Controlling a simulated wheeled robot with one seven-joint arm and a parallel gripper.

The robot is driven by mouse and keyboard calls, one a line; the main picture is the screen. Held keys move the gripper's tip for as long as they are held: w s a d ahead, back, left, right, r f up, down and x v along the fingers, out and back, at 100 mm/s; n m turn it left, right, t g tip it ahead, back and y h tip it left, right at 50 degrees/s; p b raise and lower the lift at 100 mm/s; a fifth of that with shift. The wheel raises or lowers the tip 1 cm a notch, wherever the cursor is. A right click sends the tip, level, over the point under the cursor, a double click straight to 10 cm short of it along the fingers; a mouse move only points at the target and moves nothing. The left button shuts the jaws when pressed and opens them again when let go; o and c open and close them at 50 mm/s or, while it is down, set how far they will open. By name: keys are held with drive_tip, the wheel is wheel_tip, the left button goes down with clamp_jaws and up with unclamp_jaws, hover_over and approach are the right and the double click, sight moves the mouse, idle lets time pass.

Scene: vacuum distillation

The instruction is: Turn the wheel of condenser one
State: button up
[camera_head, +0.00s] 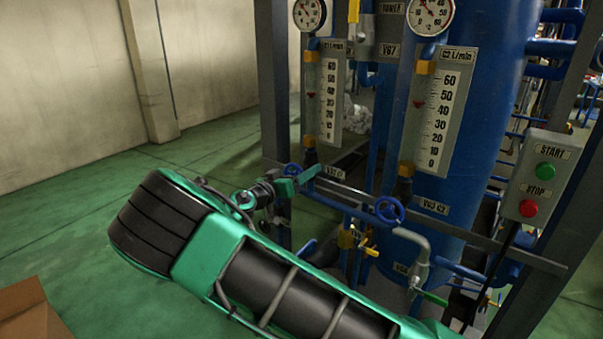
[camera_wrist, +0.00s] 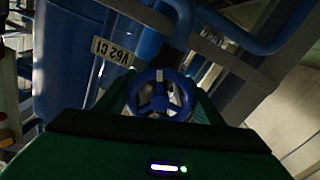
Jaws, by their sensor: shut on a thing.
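The blue hand wheel of condenser one (camera_wrist: 160,104) sits between the green fingers of my gripper in the wrist view, beside a tag reading C1 (camera_wrist: 113,51). My gripper (camera_head: 294,182) is shut on this wheel. In the head view the wheel (camera_head: 292,169) shows only in part behind the gripper, below the left flow meter (camera_head: 326,95). My green and black arm reaches up to it from the lower right and bends at the left.
A second blue wheel (camera_head: 389,210) stands close to the right, under the right flow meter (camera_head: 436,108). A yellow valve (camera_head: 347,238) and a grey pipe (camera_head: 414,245) are below. A start/stop box (camera_head: 540,178) is at the right. Green floor (camera_head: 70,210) is open at the left.

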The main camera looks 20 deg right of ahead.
drive_tip(key=shift+w+a+n, duration=0.15)
drive_tip(key=shift+a+n, duration=0.05)
drive_tip(key=shift+n, duration=0.7)
drive_tip(key=o, duration=0.9)
drive_tip(key=shift+o, duration=0.7)
drive_tip(key=shift+d, duration=0.1)
drive_tip(key=v, duration=1)
drive_tip(key=shift+s+a, duration=0.2)
drive_tip(key=shift+a, duration=0.15)
drive_tip(key=shift+f, duration=0.1)
